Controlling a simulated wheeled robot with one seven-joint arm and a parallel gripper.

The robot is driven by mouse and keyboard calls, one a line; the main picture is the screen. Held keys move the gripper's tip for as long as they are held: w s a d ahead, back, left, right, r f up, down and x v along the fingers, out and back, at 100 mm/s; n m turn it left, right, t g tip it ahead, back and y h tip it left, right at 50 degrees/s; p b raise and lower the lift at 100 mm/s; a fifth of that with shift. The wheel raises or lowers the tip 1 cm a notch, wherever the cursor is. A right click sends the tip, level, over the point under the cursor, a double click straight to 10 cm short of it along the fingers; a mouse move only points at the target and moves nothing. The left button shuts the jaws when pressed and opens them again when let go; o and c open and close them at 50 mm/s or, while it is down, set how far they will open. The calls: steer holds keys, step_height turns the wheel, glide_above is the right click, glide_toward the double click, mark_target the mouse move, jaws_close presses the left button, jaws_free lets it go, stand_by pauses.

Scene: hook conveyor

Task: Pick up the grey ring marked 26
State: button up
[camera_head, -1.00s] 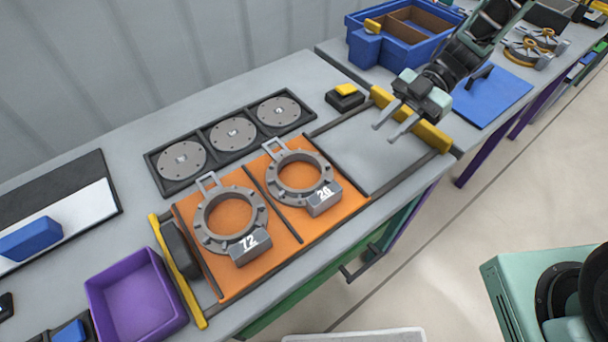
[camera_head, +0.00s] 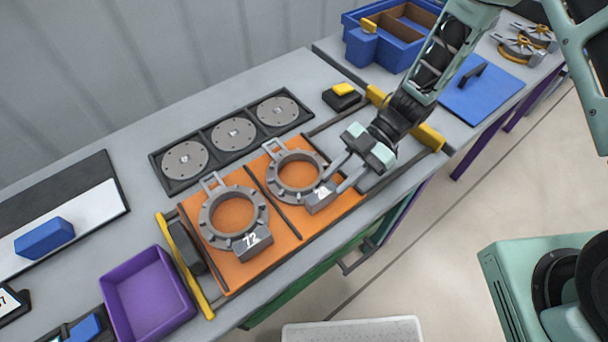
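The grey ring marked 26 (camera_head: 275,187) lies flat on the right half of an orange tray (camera_head: 335,209). It has a loop handle at its upper left and a number block at its lower right, now partly covered by my gripper. My gripper (camera_head: 333,177) is open, its two fingers apart and pointing down-left at the number block's right side. I cannot tell whether the fingers touch the block. A similar grey ring marked 72 (camera_head: 205,222) lies on the tray's left half.
A black rack (camera_head: 160,164) with several grey discs lies behind the tray. A purple bin (camera_head: 147,290) stands at the left. Yellow bars (camera_head: 195,284) flank the tray.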

mark_target(325, 190)
steer(key=shift+p+x, duration=0.6)
steer(key=shift+x, duration=1.25)
jaws_close()
steer(key=shift+r, duration=0.1)
